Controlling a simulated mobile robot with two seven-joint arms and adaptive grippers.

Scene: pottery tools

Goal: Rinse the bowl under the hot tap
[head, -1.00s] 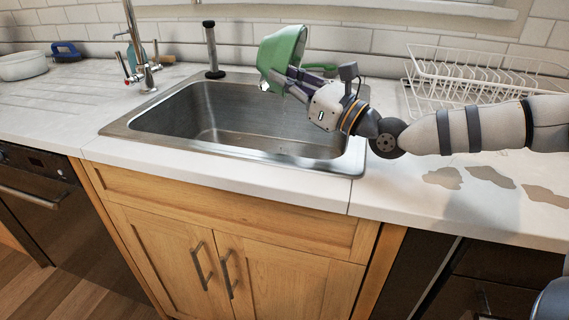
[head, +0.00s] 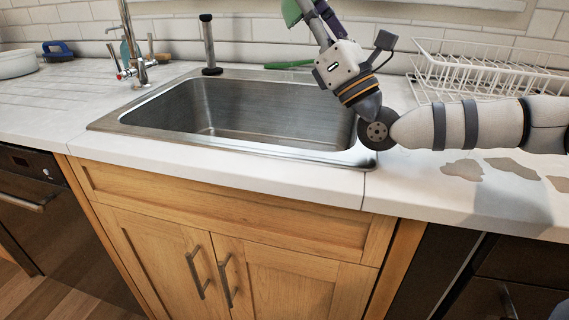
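The green bowl (head: 291,12) shows only in part at the top edge of the head view; the rest is cut off. My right gripper (head: 312,8) is at the top edge, pointing up, with its fingers at the bowl; it appears shut on it, held high above the sink's back edge. The chrome tap (head: 130,50) stands at the sink's back left corner, with a small red mark on its left side. The steel sink (head: 250,110) looks empty. My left gripper is not in view.
A green elongated object (head: 289,64) lies at the back rim. A white dish rack (head: 480,65) is on the right. A white pot (head: 15,64) and blue object (head: 58,50) are at far left. The left counter is mostly clear.

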